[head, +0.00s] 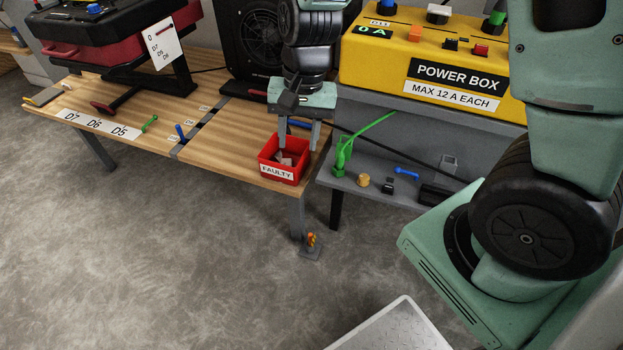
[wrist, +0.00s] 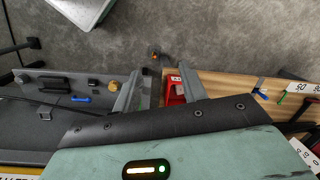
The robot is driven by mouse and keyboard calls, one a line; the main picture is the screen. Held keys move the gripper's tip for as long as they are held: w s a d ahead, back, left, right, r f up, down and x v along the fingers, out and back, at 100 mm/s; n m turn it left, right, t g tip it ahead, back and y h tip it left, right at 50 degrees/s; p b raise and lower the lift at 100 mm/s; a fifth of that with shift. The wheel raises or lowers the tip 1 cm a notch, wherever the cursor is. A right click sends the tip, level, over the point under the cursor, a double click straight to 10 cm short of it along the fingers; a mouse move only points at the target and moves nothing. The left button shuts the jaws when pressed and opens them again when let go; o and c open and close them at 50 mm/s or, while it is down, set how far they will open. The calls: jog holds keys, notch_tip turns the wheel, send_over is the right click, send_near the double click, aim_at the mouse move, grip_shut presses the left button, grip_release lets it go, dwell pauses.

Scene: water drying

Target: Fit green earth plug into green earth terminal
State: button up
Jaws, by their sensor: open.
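The green plug (head: 341,160) stands on the grey shelf in the head view, with a bright green lead rising to the right from it. In the wrist view a bit of green (wrist: 143,101) shows beside the left finger, mostly hidden. My gripper (head: 298,147) is open and empty, pointing down above the red bin, left of the green plug. Its two fingers also show apart in the wrist view (wrist: 159,70). A green and black fitting (head: 495,19) stands on the yellow power box; I cannot tell whether it is the earth terminal.
The red FAULTY bin (head: 282,172) with small pieces inside sits at the wooden table's right edge. The grey shelf (head: 352,190) also holds a brass piece (head: 362,180), a blue piece (head: 406,173) and black parts. The yellow power box (head: 370,66) stands behind.

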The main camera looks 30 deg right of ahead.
jog(key=s+a+r+n, duration=0.3)
jog(key=s+a+n, duration=0.1)
jog(key=s+n, duration=0.3)
jog(key=s+a+r+n+h, duration=0.1)
jog(key=s+a+r+n, duration=0.3)
jog(key=s+n, duration=0.3)
jog(key=s, duration=0.4)
jog(key=shift+a+r, duration=0.25)
jog(key=shift+a, duration=0.1)
notch_tip(320, 180, up, 15)
jog(key=p, duration=1.4)
jog(key=shift+p, duration=0.35)
jog(key=shift+f, duration=0.15)
jog(key=shift+c, duration=0.6)
jog(key=shift+d, duration=0.1)
